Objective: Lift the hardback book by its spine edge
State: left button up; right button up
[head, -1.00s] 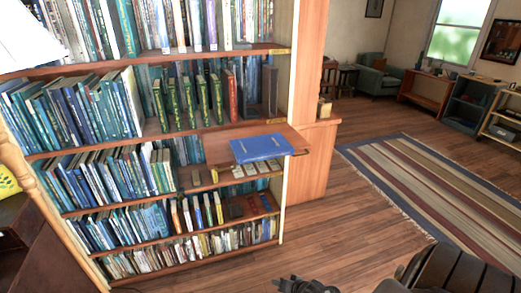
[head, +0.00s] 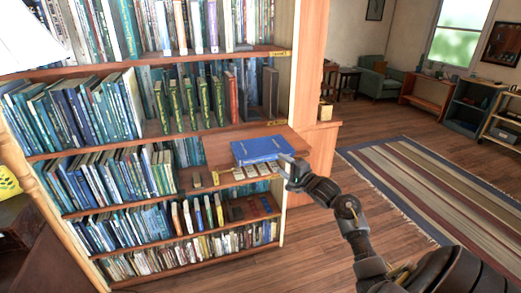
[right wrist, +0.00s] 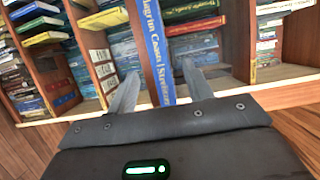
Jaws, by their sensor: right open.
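The blue hardback book (head: 261,150) lies flat on a pull-out wooden shelf board (head: 218,152) of the bookcase. In the right wrist view its lettered blue spine (right wrist: 156,45) shows between my right gripper's two fingers. My right gripper (head: 288,166) is at the book's near right corner in the head view, its arm coming from the lower right. In the right wrist view the gripper (right wrist: 160,75) is open, with one finger on each side of the spine. I cannot tell whether either finger touches the book. My left gripper is out of view.
Rows of upright books (head: 75,115) fill the bookcase shelves behind and below the board. The bookcase's side panel (head: 310,90) stands right of the book. Open wooden floor and a striped rug (head: 430,190) lie to the right.

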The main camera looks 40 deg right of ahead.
aim_at(271, 157)
jog(key=shift+w, duration=1.1)
jog(key=shift+w+p, duration=0.25)
jog(key=shift+p, duration=0.05)
jog(key=w, duration=0.2)
jog(key=w+p, duration=0.1)
jog(key=w, duration=0.1)
jog(key=shift+w+f, duration=0.2)
jog(key=shift+w, duration=0.15)
jog(key=shift+s, duration=0.1)
grip_shut()
jog(key=shift+d+r, duration=0.1)
